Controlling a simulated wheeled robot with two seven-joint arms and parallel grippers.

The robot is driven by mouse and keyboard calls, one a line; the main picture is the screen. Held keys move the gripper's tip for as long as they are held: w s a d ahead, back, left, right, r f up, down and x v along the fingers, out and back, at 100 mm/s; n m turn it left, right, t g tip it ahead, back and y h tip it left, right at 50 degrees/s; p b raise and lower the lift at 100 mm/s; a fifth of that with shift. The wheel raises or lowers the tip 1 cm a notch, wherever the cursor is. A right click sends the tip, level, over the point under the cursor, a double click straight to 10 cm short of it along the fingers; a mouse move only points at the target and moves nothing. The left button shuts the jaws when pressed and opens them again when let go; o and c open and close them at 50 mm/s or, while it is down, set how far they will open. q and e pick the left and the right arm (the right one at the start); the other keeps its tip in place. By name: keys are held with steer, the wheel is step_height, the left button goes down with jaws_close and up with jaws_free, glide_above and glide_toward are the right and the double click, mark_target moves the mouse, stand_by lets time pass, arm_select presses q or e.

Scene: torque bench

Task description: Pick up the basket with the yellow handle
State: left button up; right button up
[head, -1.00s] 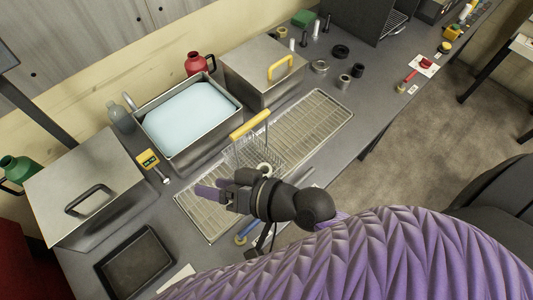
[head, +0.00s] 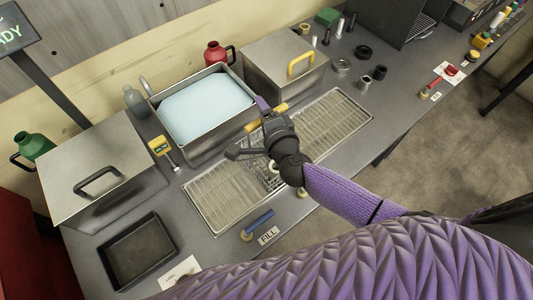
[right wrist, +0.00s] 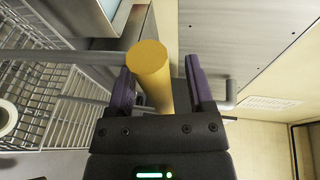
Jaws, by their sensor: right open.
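The wire basket (head: 257,174) stands on the wire rack in the head view, partly hidden by my right gripper and wrist. Its yellow handle (head: 281,108) shows on both sides of the gripper. My right gripper (head: 250,127) is over the handle, with its fingers open. In the right wrist view, the yellow handle (right wrist: 150,65) lies between the two purple fingers (right wrist: 160,88), closer to the left one. A gap shows on the right side. The basket's mesh (right wrist: 45,110) is at the left of that view, with a pale ring (right wrist: 7,117) inside. My left gripper is not in view.
An open metal tank (head: 232,128) with pale blue liquid stands just behind the basket. A lidded metal box (head: 285,65) with another yellow handle is behind right. A black-handled box (head: 98,165) and a dark tray (head: 137,252) are at left. The rack's right part (head: 335,115) is clear.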

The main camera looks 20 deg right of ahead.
steer(key=shift+w, duration=0.1)
jaws_close()
stand_by(1.3)
